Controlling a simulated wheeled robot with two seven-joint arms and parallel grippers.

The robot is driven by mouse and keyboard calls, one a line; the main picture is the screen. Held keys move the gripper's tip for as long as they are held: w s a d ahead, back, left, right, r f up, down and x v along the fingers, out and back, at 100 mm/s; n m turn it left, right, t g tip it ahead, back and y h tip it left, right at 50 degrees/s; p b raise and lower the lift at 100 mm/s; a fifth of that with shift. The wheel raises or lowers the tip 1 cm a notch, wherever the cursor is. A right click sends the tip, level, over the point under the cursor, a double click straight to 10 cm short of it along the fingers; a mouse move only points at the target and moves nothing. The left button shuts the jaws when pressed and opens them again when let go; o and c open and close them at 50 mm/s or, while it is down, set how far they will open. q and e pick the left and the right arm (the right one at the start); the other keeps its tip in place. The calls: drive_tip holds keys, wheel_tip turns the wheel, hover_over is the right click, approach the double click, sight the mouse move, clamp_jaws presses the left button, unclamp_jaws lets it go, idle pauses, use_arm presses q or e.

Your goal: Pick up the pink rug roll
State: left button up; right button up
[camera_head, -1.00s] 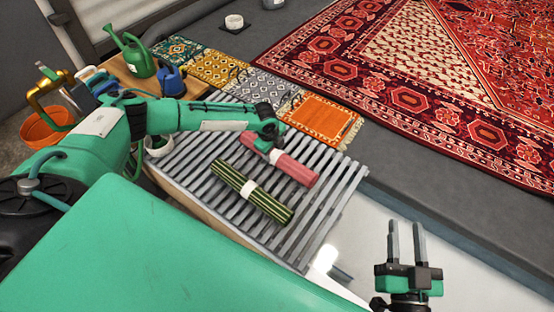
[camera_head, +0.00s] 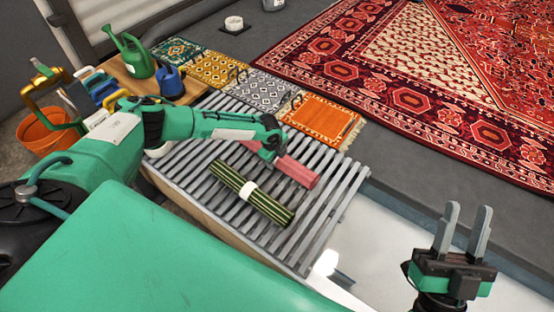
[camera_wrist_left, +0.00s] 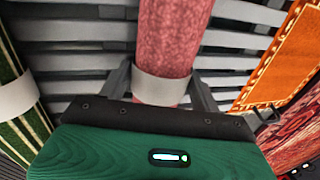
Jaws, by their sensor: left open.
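The pink rug roll (camera_head: 297,172) lies on the grey slatted rack (camera_head: 325,215), partly hidden by my left arm in the head view. My left gripper (camera_head: 270,155) is over the roll's middle. In the left wrist view the pink roll (camera_wrist_left: 172,40) with its white band (camera_wrist_left: 163,88) runs between the two fingers of my open left gripper (camera_wrist_left: 163,90). One finger is on each side of the band, and I cannot tell whether they touch it. My right gripper (camera_head: 463,228) is raised at the lower right, its fingers apart and nothing between them.
A green striped roll (camera_head: 262,203) with a white band lies beside the pink one on the rack. Small rugs, including an orange one (camera_head: 322,117), lie beyond the rack. Watering cans (camera_head: 135,58) and an orange bucket (camera_head: 42,132) stand at the left.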

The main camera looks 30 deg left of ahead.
use_arm(q)
drive_tip(key=c, duration=1)
drive_tip(key=shift+r, duration=0.1)
